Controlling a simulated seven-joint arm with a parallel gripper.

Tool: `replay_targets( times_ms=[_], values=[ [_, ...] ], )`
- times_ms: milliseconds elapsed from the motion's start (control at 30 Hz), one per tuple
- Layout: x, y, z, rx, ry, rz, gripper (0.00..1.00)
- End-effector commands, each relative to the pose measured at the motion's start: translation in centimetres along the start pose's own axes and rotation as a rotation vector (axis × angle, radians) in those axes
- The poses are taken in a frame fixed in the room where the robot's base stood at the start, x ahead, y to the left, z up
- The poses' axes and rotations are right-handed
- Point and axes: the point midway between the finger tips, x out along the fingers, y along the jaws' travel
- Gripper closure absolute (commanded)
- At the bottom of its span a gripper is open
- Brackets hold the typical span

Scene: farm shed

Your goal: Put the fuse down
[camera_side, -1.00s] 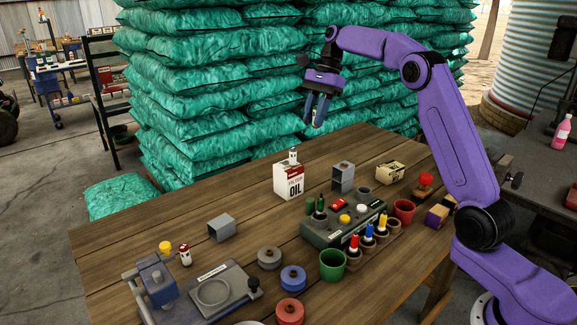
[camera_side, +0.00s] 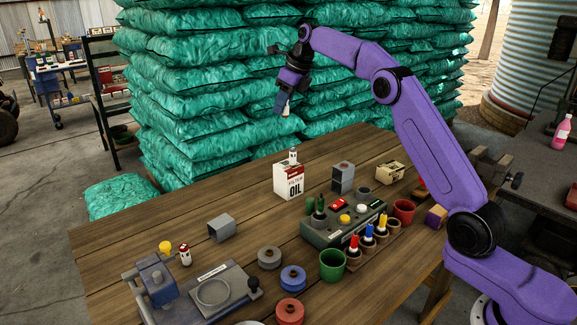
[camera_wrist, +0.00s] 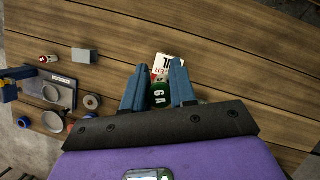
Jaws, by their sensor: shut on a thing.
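My gripper (camera_side: 283,100) is high above the back edge of the wooden table, in front of the stacked bags. It is shut on the fuse (camera_side: 287,107), which shows as a small pale piece between the fingers in the side view. In the wrist view the fuse (camera_wrist: 160,95) has a green face marked "6A" between the two blue fingers (camera_wrist: 157,78). It touches nothing but the gripper. Two small white-and-red pieces, possibly fuses, stand elsewhere: one (camera_side: 184,254) on the table at the left, one (camera_side: 293,156) on the oil can.
The oil can (camera_side: 289,182) stands at the table's back. A green-grey panel (camera_side: 322,236) with coloured parts is right of centre, by a green cup (camera_side: 332,265) and red cup (camera_side: 404,211). A grey box (camera_side: 221,228) is left. Bare wood (camera_side: 150,220) lies back left.

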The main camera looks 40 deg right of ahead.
Motion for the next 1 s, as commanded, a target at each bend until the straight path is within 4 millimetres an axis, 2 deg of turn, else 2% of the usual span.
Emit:
replay_targets(
  times_ms=[100,500,833,1000],
  values=[
    [0.1,-0.2,0.5,0.053,-0.001,-0.023,1.0],
    [2.5,-0.1,-0.6,0.053,0.001,-0.022,1.0],
    [5.5,-0.1,-1.9,0.052,0.003,-0.019,1.0],
    [8.2,-0.1,-3.1,0.054,0.005,-0.019,1.0]
  ],
)
